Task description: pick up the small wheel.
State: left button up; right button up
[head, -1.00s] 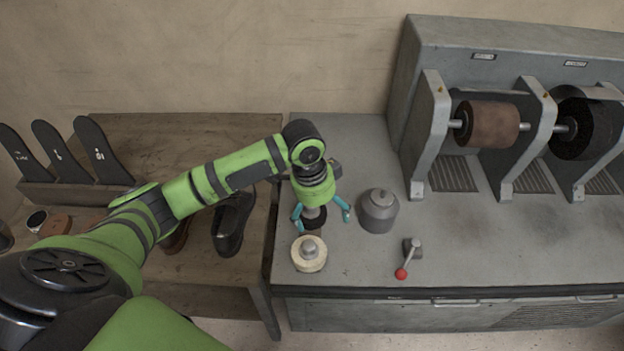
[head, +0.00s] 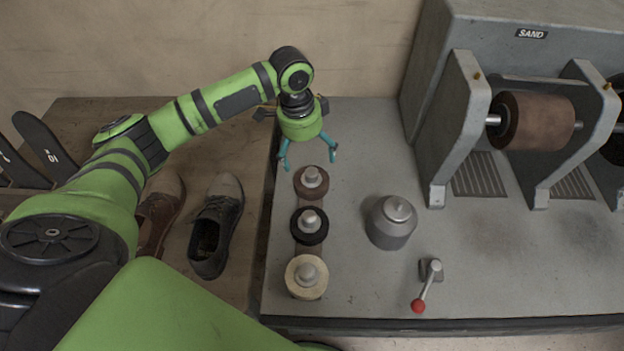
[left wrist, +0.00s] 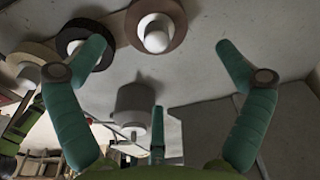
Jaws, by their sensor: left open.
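Three small wheels sit in a row on the grey bench top, each with a grey knob in its middle: a brown one (head: 303,190) at the back, a black one (head: 300,235) in the middle and a cream one (head: 296,288) in front. I cannot tell which is the small wheel. My left gripper (head: 309,160) points down just behind and above the brown wheel, its teal fingers spread and empty. The left wrist view shows the brown wheel (left wrist: 174,14), black wheel (left wrist: 72,35) and cream wheel (left wrist: 12,55) beyond the open fingers. My right gripper is out of view.
A grey lidded can (head: 390,224) stands right of the wheels, with a red-knobbed lever (head: 428,283) in front of it. The sanding machine (head: 464,120) rises at the right. Dark shoes (head: 216,222) lie on the wooden table at left.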

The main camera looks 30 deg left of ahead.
aim_at(311, 171)
pick_arm(q)
jog(key=f, duration=0.1)
jog(key=f+b, duration=0.1)
jog(key=s+b, duration=0.1)
jog(key=shift+d+f, duration=0.3)
jog(key=shift+f, duration=0.1)
jog(key=shift+w+f, duration=0.1)
jog(key=shift+f, duration=0.15)
jog(key=f, duration=0.2)
jog(key=f+p, duration=0.1)
jog(key=f, duration=0.1)
jog(key=w+f, duration=0.1)
jog(key=f, duration=0.1)
jog(key=shift+d+p, duration=0.3)
jog(key=shift+w+f, duration=0.1)
jog(key=shift+f, duration=0.2)
jog(key=c, duration=0.3)
jog(key=shift+r, duration=0.1)
jog(key=c, duration=0.8)
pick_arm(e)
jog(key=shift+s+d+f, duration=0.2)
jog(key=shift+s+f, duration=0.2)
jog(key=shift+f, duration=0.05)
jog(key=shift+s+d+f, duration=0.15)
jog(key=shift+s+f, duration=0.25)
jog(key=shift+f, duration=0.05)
